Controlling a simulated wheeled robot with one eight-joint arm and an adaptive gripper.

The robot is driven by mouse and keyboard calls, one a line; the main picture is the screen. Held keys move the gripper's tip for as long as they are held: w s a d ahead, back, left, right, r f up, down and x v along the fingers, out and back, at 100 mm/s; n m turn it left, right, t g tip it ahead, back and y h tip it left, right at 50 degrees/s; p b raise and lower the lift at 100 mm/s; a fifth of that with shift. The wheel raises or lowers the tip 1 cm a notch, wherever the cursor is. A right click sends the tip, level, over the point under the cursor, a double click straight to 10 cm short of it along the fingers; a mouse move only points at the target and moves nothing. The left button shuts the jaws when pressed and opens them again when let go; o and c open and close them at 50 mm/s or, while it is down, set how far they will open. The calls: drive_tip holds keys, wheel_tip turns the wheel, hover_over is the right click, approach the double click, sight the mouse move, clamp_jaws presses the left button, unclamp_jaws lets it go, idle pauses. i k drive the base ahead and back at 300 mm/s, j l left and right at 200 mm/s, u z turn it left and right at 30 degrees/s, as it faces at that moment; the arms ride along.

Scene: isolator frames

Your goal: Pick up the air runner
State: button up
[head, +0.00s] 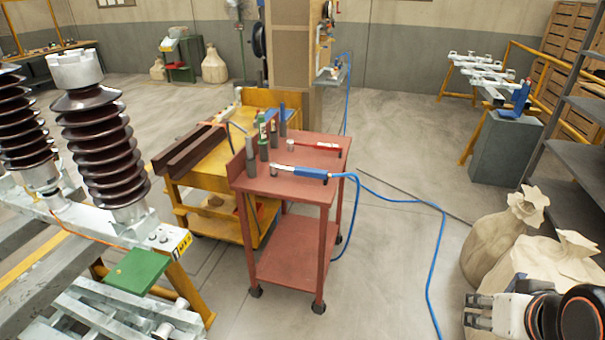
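A tool with a blue grip and a silver front end, which looks like the air runner (299,172), lies on the top of the red cart (256,190) near its front edge. A blue hose (428,204) runs from its right end down to the floor. My gripper (472,311) is at the lower right corner of the head view, well to the right of the cart and nearer to me. It is apart from the tool and nothing shows in it. Its fingers point left, but their opening is too small to judge.
A red-handled tool (320,146) and several upright cylinders stand or lie on the cart. A yellow cart (208,160) adjoins it behind. Tall ribbed insulators (97,140) are at left, cloth sacks (545,262) at right near my arm. Floor before the cart is clear except for the hose.

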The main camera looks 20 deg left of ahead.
sight(308, 172)
drive_tip(key=u, duration=1.85)
drive_tip(key=i+l, duration=0.1)
drive_tip(key=i, duration=0.3)
drive_tip(key=i+u, duration=0.15)
drive_tip(key=i, duration=0.2)
drive_tip(key=z, duration=1.35)
drive_tip(key=i+l+u, duration=0.25)
drive_tip(key=l, duration=0.15)
drive_tip(key=i+l+u, duration=0.2)
drive_tip(key=l, duration=0.25)
drive_tip(key=l+u, duration=0.25)
drive_tip(key=l, duration=0.2)
drive_tip(key=i+l+u, duration=0.2)
drive_tip(key=l, duration=0.3)
drive_tip(key=l+u, duration=0.25)
drive_tip(key=l, duration=0.25)
